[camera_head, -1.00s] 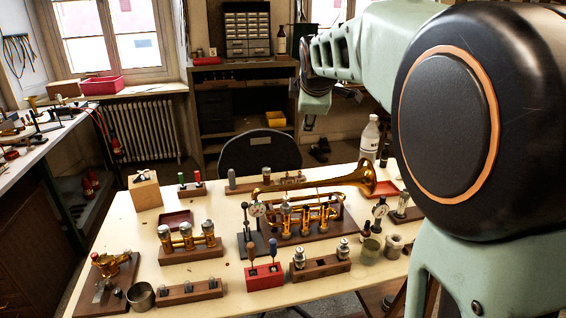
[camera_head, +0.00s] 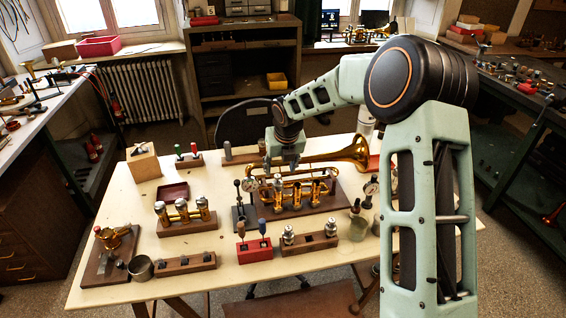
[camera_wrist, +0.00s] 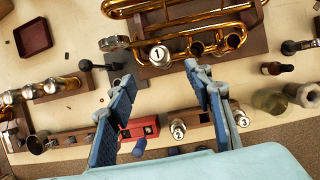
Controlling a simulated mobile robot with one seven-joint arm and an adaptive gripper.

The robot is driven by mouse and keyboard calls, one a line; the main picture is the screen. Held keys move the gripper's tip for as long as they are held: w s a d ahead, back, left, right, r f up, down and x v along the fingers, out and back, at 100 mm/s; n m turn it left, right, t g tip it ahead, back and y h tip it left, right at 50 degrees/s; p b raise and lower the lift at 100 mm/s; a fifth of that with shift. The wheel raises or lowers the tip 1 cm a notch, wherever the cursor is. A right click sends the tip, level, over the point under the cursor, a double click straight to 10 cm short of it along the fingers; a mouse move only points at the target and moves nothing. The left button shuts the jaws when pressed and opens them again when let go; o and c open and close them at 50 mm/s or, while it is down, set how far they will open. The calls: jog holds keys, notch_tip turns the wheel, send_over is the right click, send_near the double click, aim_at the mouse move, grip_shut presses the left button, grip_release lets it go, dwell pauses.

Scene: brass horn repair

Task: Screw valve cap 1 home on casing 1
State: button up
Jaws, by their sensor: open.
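The brass trumpet (camera_head: 335,157) lies in a wooden holder at the back middle of the table. Valve cap 1 (camera_wrist: 159,54), silver with a "1" on top, sits at casing 1, leftmost in the valve row; I cannot tell how far it is threaded. The two other casings (camera_wrist: 196,48) (camera_wrist: 233,40) show open tops. My gripper (camera_wrist: 160,73) is open and empty, its blue-padded fingers above the table, with cap 1 in the gap just beyond the tips. In the head view, my gripper (camera_head: 285,155) is over the trumpet's left part.
Caps 2 (camera_wrist: 178,128) and 3 (camera_wrist: 241,118) stand in a wooden rack (camera_head: 310,244) in front. A red screwdriver block (camera_head: 254,250), a dial gauge (camera_wrist: 114,42) and a valve-piston rack (camera_head: 187,228) stand close by.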

aim_at(277, 180)
jog(key=p+x, duration=0.1)
jog(key=x, duration=0.9)
jog(key=shift+w+f, duration=0.1)
grip_shut()
dwell(0.3)
jog(key=shift+a+f+b, duration=0.1)
jog(key=shift+b, duration=0.3)
jog(key=shift+m+h+b, duration=0.7)
jog(key=shift+m+b, duration=0.8)
jog(key=shift+m, duration=0.4)
jog(key=shift+m+h+b, duration=0.3)
jog(key=shift+m, duration=0.4)
